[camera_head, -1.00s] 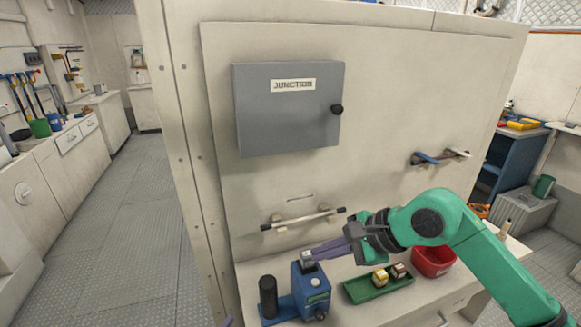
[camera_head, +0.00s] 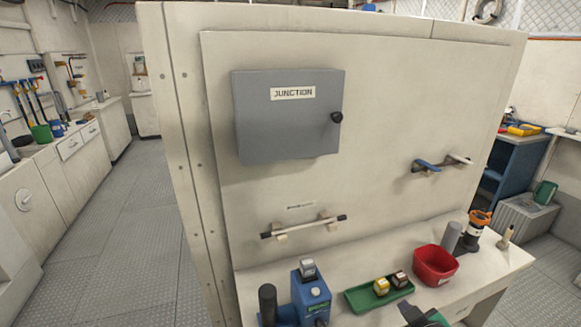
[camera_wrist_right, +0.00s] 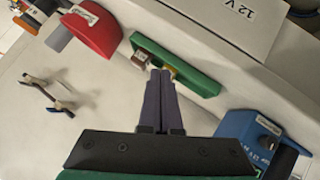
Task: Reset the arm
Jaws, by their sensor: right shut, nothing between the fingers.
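My right gripper (camera_wrist_right: 160,72) shows in the right wrist view with its two purple fingers together and nothing between them. Its tips overlap the near view of the green tray (camera_wrist_right: 205,85), but I cannot tell the distance. In the head view only a dark and green part of my right arm shows at the bottom edge, in front of the bench; its fingertips are out of that frame. My left gripper is not in view.
On the bench stand a blue device (camera_head: 312,295) with a black cylinder (camera_head: 268,302), the green tray (camera_head: 357,301) with two small blocks, a red bin (camera_head: 434,265), and an orange-topped dark item (camera_head: 476,230). A grey junction box (camera_head: 288,125) and handles are on the panel behind.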

